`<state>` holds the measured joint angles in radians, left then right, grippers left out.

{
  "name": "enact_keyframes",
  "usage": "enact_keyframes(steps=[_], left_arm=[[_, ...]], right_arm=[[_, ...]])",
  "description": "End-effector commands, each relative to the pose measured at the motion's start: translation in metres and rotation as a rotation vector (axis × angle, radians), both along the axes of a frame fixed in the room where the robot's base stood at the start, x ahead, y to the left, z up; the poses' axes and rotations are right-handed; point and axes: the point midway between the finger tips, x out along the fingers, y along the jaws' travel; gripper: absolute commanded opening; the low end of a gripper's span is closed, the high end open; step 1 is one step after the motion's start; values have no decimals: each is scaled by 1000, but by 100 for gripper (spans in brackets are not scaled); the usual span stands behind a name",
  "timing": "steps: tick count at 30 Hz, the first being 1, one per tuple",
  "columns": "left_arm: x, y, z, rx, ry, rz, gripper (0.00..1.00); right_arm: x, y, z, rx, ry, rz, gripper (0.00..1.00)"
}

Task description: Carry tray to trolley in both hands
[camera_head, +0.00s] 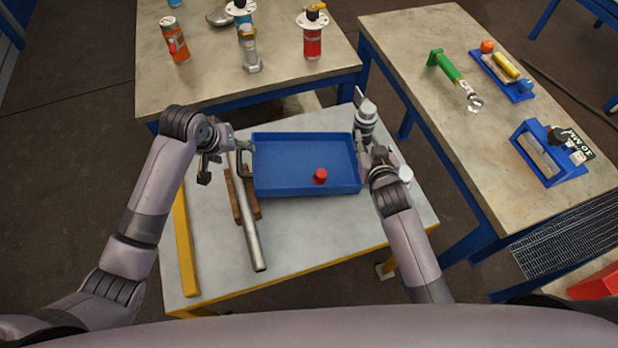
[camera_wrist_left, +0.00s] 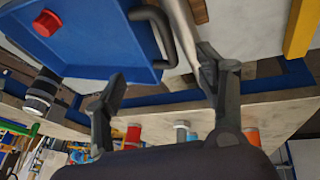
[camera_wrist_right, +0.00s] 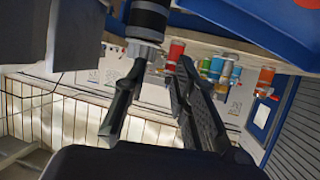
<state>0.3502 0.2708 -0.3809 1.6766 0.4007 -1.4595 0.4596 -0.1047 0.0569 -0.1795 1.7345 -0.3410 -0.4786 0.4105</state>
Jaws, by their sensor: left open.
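The blue tray (camera_head: 305,190) lies on the pale worktable, with a red cap (camera_head: 320,176) inside near its front edge. The tray's left handle (camera_head: 243,162) is dark; it also shows in the left wrist view (camera_wrist_left: 158,32), just beyond the fingertips. My left gripper (camera_head: 228,146) is open beside the tray's left side; in its wrist view its fingers (camera_wrist_left: 162,78) are wide apart and empty. My right gripper (camera_head: 364,150) is at the tray's right side. Its fingers (camera_wrist_right: 160,68) are partly apart, with background visible between them. The tray's right handle is not clear.
A metal pipe (camera_head: 250,225) rests on wooden blocks left of the tray. A grey and black fitting (camera_head: 366,118) stands close to my right gripper. Another table (camera_head: 290,70) with bottles stands behind, and a tool-laden one (camera_head: 440,100) at right.

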Motion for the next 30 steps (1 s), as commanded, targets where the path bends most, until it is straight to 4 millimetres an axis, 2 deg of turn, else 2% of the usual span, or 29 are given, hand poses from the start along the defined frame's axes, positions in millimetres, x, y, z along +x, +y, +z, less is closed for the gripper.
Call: enact_keyframes(steps=[9,15,26,30], left_arm=[[-25,13,62,2,-5,0,65],[-36,18,87,1,-2,0,65],[-40,19,95,1,1,0,65],[-40,19,94,1,0,0,65]], right_arm=[[0,0,0,0,0,0,25],[0,0,0,0,0,0,25],[0,0,0,0,0,0,25],[0,0,0,0,0,0,32]])
